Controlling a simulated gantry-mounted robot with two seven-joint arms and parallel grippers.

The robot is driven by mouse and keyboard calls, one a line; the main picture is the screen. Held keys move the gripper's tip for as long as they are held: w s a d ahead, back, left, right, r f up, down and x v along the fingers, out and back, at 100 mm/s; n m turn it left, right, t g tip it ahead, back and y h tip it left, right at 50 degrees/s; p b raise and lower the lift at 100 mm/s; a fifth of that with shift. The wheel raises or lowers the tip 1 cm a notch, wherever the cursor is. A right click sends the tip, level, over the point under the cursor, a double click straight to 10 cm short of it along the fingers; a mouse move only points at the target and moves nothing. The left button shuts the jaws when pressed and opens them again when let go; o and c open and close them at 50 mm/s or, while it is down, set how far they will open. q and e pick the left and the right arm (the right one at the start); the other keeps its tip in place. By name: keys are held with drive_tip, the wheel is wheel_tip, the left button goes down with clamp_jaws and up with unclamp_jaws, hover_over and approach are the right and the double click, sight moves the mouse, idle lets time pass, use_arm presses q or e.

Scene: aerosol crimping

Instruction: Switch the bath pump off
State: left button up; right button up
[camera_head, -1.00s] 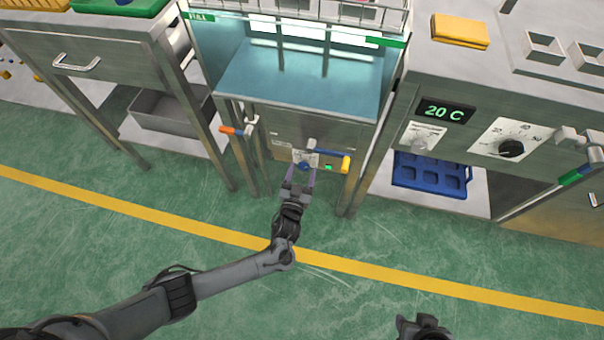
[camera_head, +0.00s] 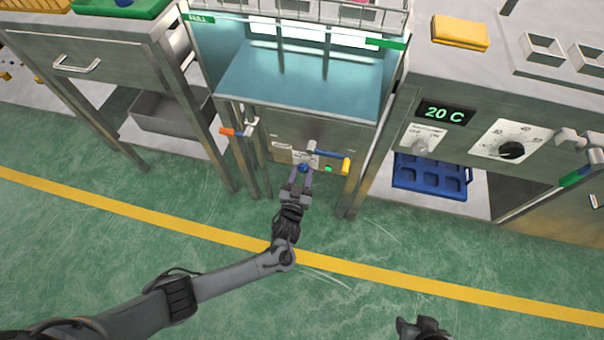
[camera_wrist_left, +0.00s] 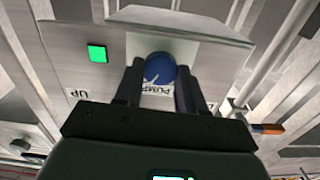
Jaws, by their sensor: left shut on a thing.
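The blue pump knob (camera_head: 303,168) is on the front panel of the bath cabinet (camera_head: 275,128), beside a label reading PUMP. In the left wrist view the round blue knob (camera_wrist_left: 160,68) sits between my fingers, with a white pointer mark on it. My left gripper (camera_head: 301,177) is shut on it, and the fingers touch its two sides. A green lamp (camera_head: 328,168) is lit right of the knob; the lamp also shows in the left wrist view (camera_wrist_left: 97,53). Only a dark part of my right arm shows at the bottom edge; its fingers cannot be made out.
A blue-and-yellow valve handle (camera_head: 332,156) is just above and right of the knob. An orange-tipped handle (camera_head: 235,132) is to the left. The right-hand bench carries a 20 C display (camera_head: 445,112) and a black dial (camera_head: 511,150). The green floor in front is clear.

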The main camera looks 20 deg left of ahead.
use_arm(q)
drive_tip(key=n, duration=0.3)
drive_tip(key=shift+s, duration=0.1)
drive_tip(key=n, duration=0.6)
drive_tip(key=shift+a, duration=0.1)
drive_tip(key=shift+n, duration=1.3)
drive_tip(key=o, duration=1.1)
drive_tip(key=shift+c, duration=0.2)
drive_tip(key=shift+p, duration=0.35)
